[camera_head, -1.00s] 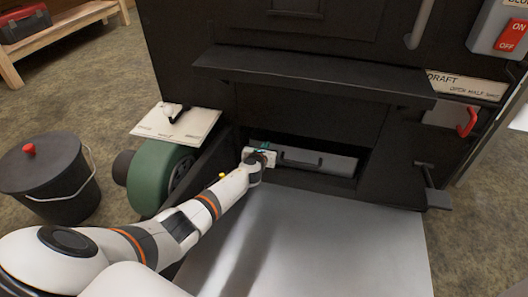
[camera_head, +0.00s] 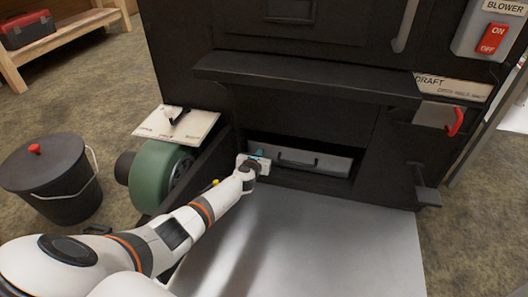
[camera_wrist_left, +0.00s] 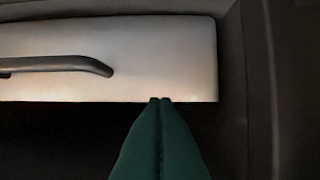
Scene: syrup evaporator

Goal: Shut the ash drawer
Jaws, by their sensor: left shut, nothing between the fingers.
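The ash drawer (camera_head: 300,162) is a grey metal front with a dark bar handle, set in the low opening of the black evaporator. Its front also shows in the left wrist view (camera_wrist_left: 150,60), with the dark handle (camera_wrist_left: 60,66) at the left. My left gripper (camera_head: 257,156) is at the left end of the drawer front, beside the handle and not on it. In the left wrist view its green fingers (camera_wrist_left: 160,100) are together and empty, tips at the front's lower edge; I cannot tell if they touch it. My right gripper is out of view.
A black shelf ledge (camera_head: 300,78) overhangs the opening. A green blower (camera_head: 160,172) and a black lidded bucket (camera_head: 52,176) stand to the left. A bare metal sheet (camera_head: 310,245) lies in front of the opening. A red draft handle (camera_head: 456,122) is at the right.

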